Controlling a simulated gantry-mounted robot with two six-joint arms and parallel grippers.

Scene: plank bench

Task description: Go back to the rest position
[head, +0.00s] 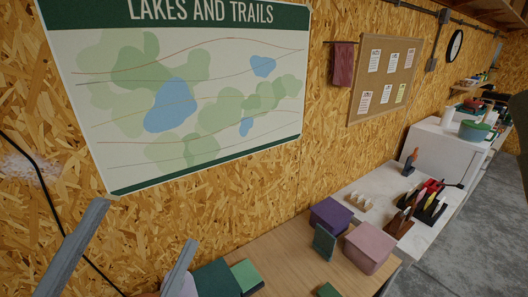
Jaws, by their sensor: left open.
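My left gripper (145,224) shows at the bottom left of the head view. Its two grey fingers point up and stand well apart, with nothing between them. The fingertips appear in front of the chipboard wall and the lower part of the map poster (215,160). The rest of the left arm is below the picture. My right gripper is not seen.
A wooden bench (277,252) holds a purple box (330,215), a pink box (369,247), an upright dark green block (324,242) and several green blocks (247,276). A white counter (372,187) with tools (430,200) lies beyond. Grey floor (470,250) is clear at right.

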